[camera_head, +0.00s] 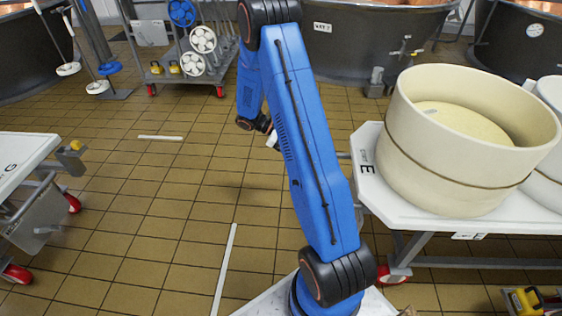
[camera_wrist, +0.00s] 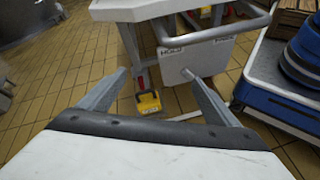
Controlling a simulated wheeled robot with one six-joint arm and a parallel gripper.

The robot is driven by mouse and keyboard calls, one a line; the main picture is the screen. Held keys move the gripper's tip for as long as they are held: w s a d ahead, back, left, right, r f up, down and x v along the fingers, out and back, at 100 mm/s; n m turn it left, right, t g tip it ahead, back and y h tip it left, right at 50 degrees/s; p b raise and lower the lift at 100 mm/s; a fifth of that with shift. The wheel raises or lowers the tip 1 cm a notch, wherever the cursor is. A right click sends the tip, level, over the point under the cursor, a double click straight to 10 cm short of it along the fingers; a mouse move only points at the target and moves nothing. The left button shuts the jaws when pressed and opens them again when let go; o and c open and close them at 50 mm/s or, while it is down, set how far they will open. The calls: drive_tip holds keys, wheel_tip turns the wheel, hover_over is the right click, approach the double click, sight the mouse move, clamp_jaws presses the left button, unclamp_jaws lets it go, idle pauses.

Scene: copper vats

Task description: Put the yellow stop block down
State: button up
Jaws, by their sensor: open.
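A yellow block (camera_wrist: 148,102) shows in the wrist view, low beneath a white-topped cart and close to a red part. It looks to be on the tiled floor, beyond my fingertips and apart from them. My gripper (camera_wrist: 155,73) is open, its two grey fingers spread with nothing between them. In the head view my blue arm reaches out over the floor and hides the gripper. Another yellow block (camera_head: 527,301) shows at the lower right of the head view. I cannot tell which yellow piece is the stop block.
Cart G (camera_head: 20,150) stands at the left, with a yellow piece (camera_head: 75,146) at its edge. Table E (camera_head: 380,200) at the right bears a large cream tub (camera_head: 430,165). A rack (camera_head: 190,75) and dark vats (camera_head: 360,45) stand behind.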

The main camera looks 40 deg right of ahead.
drive_tip(key=s+a+r+m+t+y, duration=0.2)
drive_tip(key=s+a+r+t, duration=0.15)
drive_tip(key=a+r, duration=0.55)
drive_tip(key=s+a+r+m+t+y, duration=0.2)
drive_tip(key=s+a+r+t+y, duration=0.4)
drive_tip(key=s+a+r+t, duration=0.5)
drive_tip(key=s+a+r, duration=0.6)
drive_tip(key=s+a, duration=0.2)
drive_tip(key=s, duration=0.1)
drive_tip(key=shift+s+a+r+m+y, duration=0.25)
drive_tip(key=shift+a+r+m+y, duration=0.05)
drive_tip(key=shift+a+r+m, duration=0.1)
drive_tip(key=shift+d, duration=0.1)
idle(0.4)
